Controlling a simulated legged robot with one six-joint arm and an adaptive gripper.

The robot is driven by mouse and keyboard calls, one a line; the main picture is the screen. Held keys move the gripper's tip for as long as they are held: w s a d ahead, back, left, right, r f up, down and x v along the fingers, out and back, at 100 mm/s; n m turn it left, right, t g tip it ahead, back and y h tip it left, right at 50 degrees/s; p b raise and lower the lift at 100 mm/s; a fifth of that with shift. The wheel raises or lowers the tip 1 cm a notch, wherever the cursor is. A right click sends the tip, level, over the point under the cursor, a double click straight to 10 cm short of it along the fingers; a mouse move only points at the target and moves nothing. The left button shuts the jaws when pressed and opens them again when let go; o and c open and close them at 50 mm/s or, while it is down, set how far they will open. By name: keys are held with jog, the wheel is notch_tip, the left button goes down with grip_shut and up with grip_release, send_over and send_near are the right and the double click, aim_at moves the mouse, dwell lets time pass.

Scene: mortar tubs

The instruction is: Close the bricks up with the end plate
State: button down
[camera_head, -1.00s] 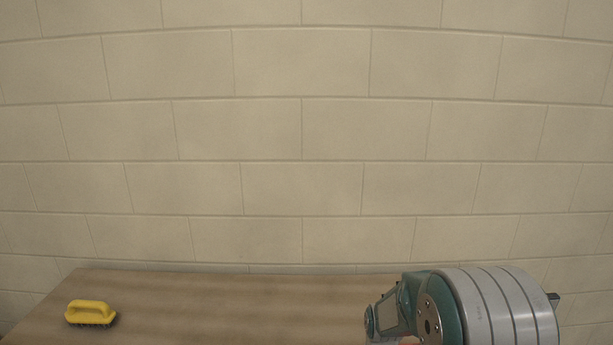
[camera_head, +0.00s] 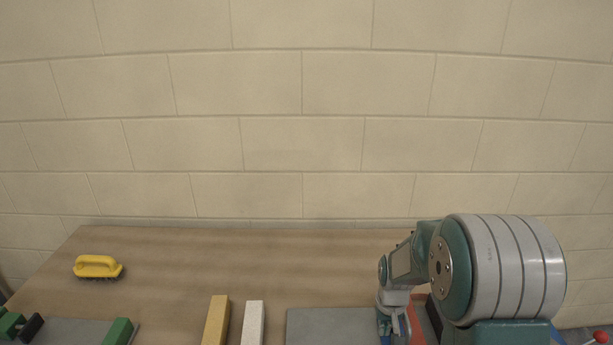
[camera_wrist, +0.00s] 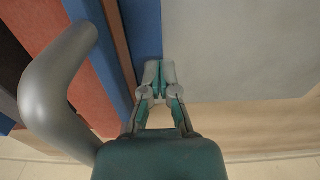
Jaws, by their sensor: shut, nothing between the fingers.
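In the wrist view my gripper (camera_wrist: 159,68) is shut and empty. Its fingertips are over or beside a blue strip (camera_wrist: 143,25), next to a flat grey slab (camera_wrist: 225,50); I cannot tell whether they touch. Left of them stand a red block (camera_wrist: 60,30), a blue block (camera_wrist: 95,45) and a dark block (camera_wrist: 15,55), side by side. I cannot tell which piece is the end plate. In the head view the grey slab (camera_head: 330,325) lies at the bottom edge, left of my arm; a red-orange piece (camera_head: 416,325) shows beside my wrist, partly hidden.
A bent grey bar (camera_wrist: 50,95) is close to the wrist camera. On the wooden table are a yellow brush (camera_head: 97,265), a yellow bar (camera_head: 216,320), a white bar (camera_head: 252,322) and green pieces (camera_head: 118,331) at left. A red-tipped lever (camera_head: 600,337) is at far right. The table's back is clear.

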jog(key=shift+d, duration=5.1)
jog(key=shift+a+r, duration=0.45)
jog(key=shift+r, duration=1.2)
jog(key=shift+a+r, duration=0.45)
jog(key=shift+r, duration=1.25)
jog(key=shift+a+r, duration=0.45)
jog(key=shift+r, duration=1.2)
